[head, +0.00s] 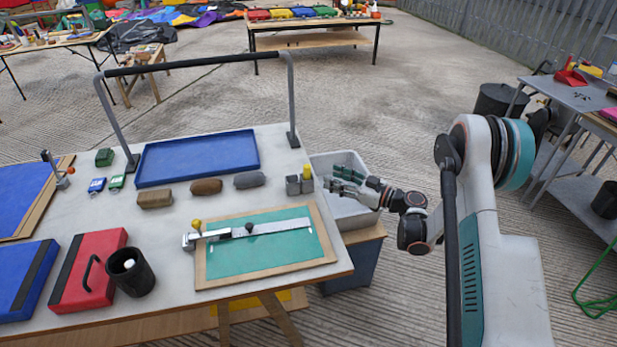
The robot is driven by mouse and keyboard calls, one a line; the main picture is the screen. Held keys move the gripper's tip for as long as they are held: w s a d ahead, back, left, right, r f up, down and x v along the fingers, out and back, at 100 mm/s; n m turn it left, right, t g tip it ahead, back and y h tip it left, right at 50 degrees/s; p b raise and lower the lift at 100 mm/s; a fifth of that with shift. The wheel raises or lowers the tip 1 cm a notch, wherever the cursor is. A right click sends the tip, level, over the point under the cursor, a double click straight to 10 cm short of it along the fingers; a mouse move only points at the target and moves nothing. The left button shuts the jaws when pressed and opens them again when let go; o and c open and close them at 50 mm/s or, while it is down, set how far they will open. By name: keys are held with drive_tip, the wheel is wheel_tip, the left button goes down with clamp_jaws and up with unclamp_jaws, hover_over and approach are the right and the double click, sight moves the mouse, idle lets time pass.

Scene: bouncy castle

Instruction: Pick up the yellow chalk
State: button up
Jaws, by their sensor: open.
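A small upright yellow piece, which looks like the yellow chalk (307,171), stands in a small grey block holder (293,186) near the table's right edge. My gripper (338,178) is open and just right of the holder, over the white bin beside the table. Its fingers point left toward the yellow piece. A gap shows between them and the yellow piece, and nothing is visible between the fingers. The low end of the yellow piece is hidden in the holder.
A tall grey rail (196,63) spans the table's back. A blue tray (198,157), several dark blocks and a green cutting board (265,255) with a metal ruler lie left of the holder. A black cup (127,271) stands at front left.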

sight(307, 169)
drive_tip(key=b+x, duration=0.1)
drive_tip(key=x, duration=0.4)
drive_tip(key=shift+w+a, duration=0.15)
drive_tip(key=shift+a, duration=0.05)
drive_tip(key=b+x, duration=0.1)
drive_tip(key=x, duration=0.2)
drive_tip(key=b+x, duration=0.1)
drive_tip(key=shift+a+f+b, duration=0.3)
drive_tip(key=shift+a+f, duration=0.05)
drive_tip(key=shift+a, duration=0.05)
drive_tip(key=shift+w+a+r, duration=0.1)
drive_tip(key=shift+w+a, duration=0.05)
drive_tip(key=shift+a, duration=0.1)
drive_tip(key=c, duration=1)
